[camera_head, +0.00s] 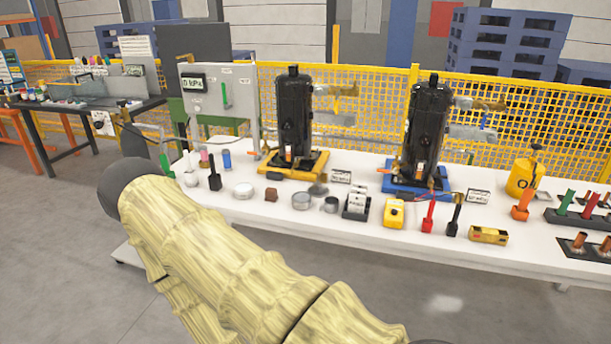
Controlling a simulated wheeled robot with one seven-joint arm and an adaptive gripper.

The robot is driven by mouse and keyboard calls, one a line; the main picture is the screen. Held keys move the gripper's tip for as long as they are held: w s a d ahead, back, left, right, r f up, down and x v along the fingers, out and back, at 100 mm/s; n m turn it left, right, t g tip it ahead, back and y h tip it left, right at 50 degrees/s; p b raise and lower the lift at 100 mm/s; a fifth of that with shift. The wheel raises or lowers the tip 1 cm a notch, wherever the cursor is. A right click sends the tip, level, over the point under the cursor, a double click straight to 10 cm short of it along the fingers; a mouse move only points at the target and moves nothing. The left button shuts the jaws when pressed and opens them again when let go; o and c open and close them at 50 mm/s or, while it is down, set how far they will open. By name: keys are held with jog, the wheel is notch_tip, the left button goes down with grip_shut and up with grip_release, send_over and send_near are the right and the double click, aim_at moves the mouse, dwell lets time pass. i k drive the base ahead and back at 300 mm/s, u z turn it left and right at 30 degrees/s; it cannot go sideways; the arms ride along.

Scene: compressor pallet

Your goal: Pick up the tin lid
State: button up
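Small round metal tins lie near the front edge of the white table. A flat silver round piece (244,191) lies at left, and a similar open-looking round tin (302,201) lies right of it. A smaller dark grey round piece (331,205) sits beside that one. I cannot tell for sure which of these is the tin lid. My arm, in a yellowish sleeve, crosses the lower left and ends in a dark rounded part left of the table. I cannot make out my gripper's fingers, and nothing is seen held.
Two black compressors (293,112) (425,128) stand on yellow and blue bases behind the tins. A yellow mesh fence (560,115) runs behind. Grey floor is open at left.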

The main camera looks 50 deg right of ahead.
aim_at(318, 190)
jog(key=u, duration=0.05)
jog(key=i, duration=1.35)
jog(key=z, duration=0.95)
jog(key=i, duration=0.8)
jog(key=z, duration=0.95)
